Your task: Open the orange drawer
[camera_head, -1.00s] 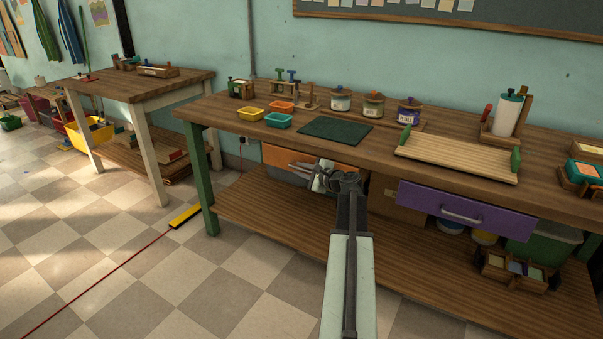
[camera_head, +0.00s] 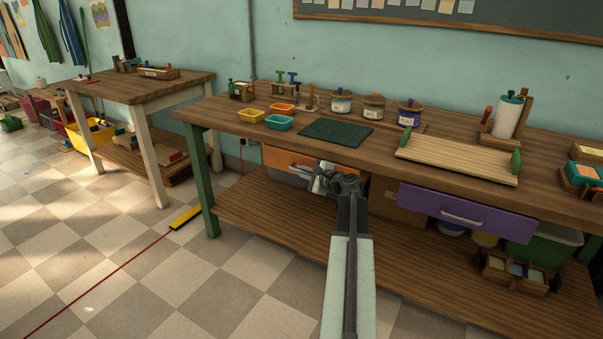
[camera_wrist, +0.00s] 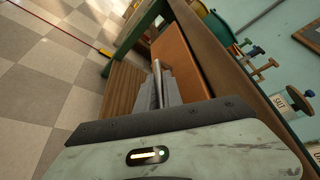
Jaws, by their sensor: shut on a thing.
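The orange drawer (camera_head: 281,157) is under the left part of the long workbench, and its front also shows in the wrist view (camera_wrist: 183,58). Its pale metal handle (camera_head: 299,167) is on the front, partly hidden by my gripper. My gripper (camera_head: 322,181) is at the drawer front, shut on the handle. I cannot tell clearly whether the drawer stands out from the bench.
A purple drawer (camera_head: 466,212) is farther right under the same bench top (camera_head: 250,133). A wooden lower shelf (camera_head: 290,225) runs below. A green leg (camera_head: 203,180) stands to the left. Trays, jars and a dark mat (camera_head: 336,132) are on top. The floor in front is open.

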